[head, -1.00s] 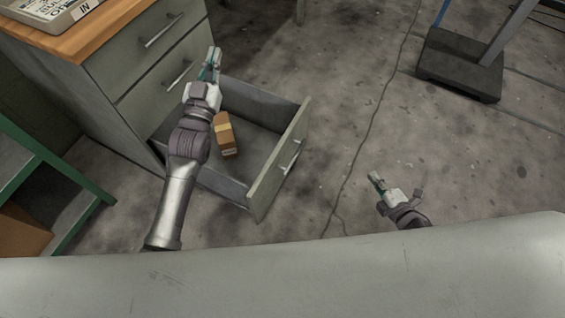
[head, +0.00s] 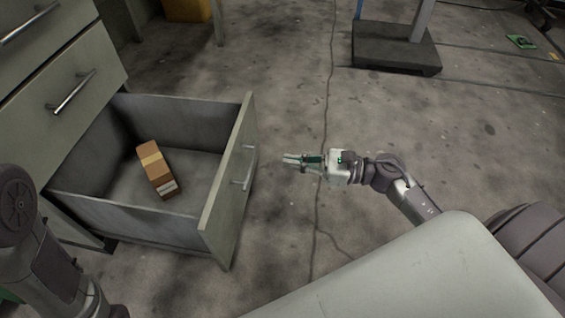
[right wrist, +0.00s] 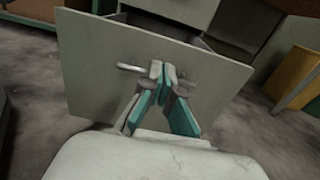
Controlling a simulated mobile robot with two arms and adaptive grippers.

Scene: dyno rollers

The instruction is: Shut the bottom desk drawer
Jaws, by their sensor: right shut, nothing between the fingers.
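The bottom desk drawer (head: 230,190) is pulled out of the grey desk cabinet (head: 60,110). Its front with a metal bar handle (head: 244,168) faces right in the head view. In the right wrist view the shut fingertips (right wrist: 165,75) appear in front of the drawer front (right wrist: 95,70), overlapping part of the handle (right wrist: 132,68). My left gripper is out of view.
A dark scale-like base with a post (head: 396,48) stands on the floor at the back right. The floor right of the drawer is otherwise clear. A yellow box (head: 188,9) is at the back.

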